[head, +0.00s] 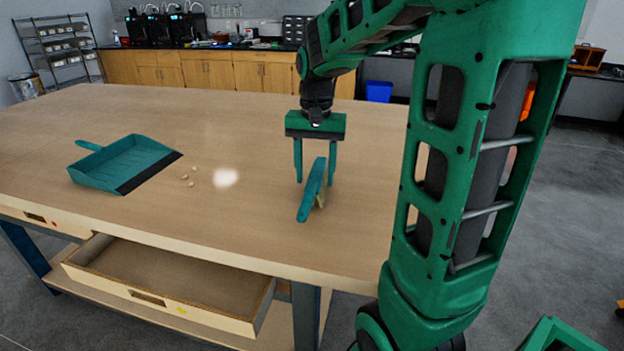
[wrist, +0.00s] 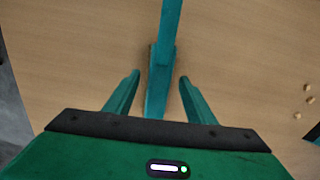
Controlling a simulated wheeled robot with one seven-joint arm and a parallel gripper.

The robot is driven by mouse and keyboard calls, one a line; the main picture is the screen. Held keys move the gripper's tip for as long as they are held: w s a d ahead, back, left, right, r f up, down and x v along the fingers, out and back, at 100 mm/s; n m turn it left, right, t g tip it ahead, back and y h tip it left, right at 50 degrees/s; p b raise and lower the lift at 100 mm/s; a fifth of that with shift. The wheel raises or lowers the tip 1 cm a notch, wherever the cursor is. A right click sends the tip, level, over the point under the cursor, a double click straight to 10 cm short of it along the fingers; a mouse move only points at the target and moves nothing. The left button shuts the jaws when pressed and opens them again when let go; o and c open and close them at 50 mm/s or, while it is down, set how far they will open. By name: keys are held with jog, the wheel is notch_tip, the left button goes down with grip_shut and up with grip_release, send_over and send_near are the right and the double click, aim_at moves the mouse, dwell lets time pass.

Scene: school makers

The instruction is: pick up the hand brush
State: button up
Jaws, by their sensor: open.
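The hand brush (head: 313,188) is teal with pale bristles and lies on the wooden table toward its right side. My gripper (head: 315,182) is above it, pointing down, with its two green fingers apart. In the wrist view the brush (wrist: 161,65) runs up the middle of the picture. My gripper's fingertips (wrist: 160,77) stand one on each side of it, with a gap visible on both sides. The fingers do not appear to touch the brush. The brush's lower end is hidden behind the gripper body in the wrist view.
A teal dustpan (head: 122,162) lies on the table (head: 240,120) at the left. Several small crumbs (head: 188,180) lie beside it and also show in the wrist view (wrist: 308,100). An open drawer (head: 170,290) sticks out below the table's front edge. The table's middle is mostly clear.

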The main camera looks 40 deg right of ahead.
grip_shut()
dwell(0.4)
